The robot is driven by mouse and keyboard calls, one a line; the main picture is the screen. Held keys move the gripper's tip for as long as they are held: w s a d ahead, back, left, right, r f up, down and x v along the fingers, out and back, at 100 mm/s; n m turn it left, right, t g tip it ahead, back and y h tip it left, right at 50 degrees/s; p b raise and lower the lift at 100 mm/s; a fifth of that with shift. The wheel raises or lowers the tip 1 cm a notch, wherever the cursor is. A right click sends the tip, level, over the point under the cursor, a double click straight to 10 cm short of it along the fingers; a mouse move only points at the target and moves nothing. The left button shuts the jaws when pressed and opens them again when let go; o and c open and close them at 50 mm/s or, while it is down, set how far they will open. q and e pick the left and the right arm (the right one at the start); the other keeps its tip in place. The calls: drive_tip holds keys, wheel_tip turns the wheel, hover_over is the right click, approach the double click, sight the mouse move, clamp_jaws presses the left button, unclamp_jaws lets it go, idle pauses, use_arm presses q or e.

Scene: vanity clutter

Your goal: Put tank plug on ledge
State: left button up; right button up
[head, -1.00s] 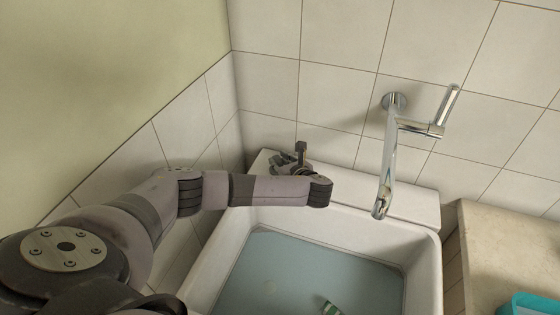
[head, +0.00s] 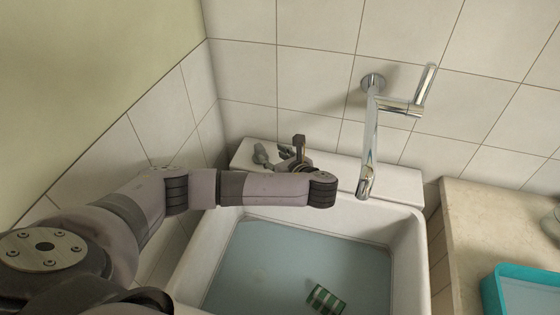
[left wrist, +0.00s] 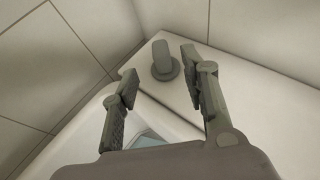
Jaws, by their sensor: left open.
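The tank plug (head: 261,153) is a small grey piece with a round flange and a stem. It stands on the left part of the white ledge (head: 393,184) behind the basin. The left wrist view shows the plug (left wrist: 163,62) upright on the ledge, beyond the fingertips and apart from them. My left gripper (head: 284,154) is over the ledge just right of the plug, partly hidden by its own wrist. In the left wrist view the gripper (left wrist: 160,72) has its fingers spread with nothing between them. My right gripper is out of view.
A chrome faucet (head: 369,150) juts from the tiled wall over the basin (head: 409,250), right of my gripper. A green striped item (head: 326,299) lies in the water. A teal tray (head: 492,292) sits on the counter (head: 465,225) at right. The ledge's right part is clear.

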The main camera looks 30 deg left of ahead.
use_arm(q)
drive_tip(key=shift+p+v, duration=0.35)
drive_tip(key=shift+v, duration=1.7)
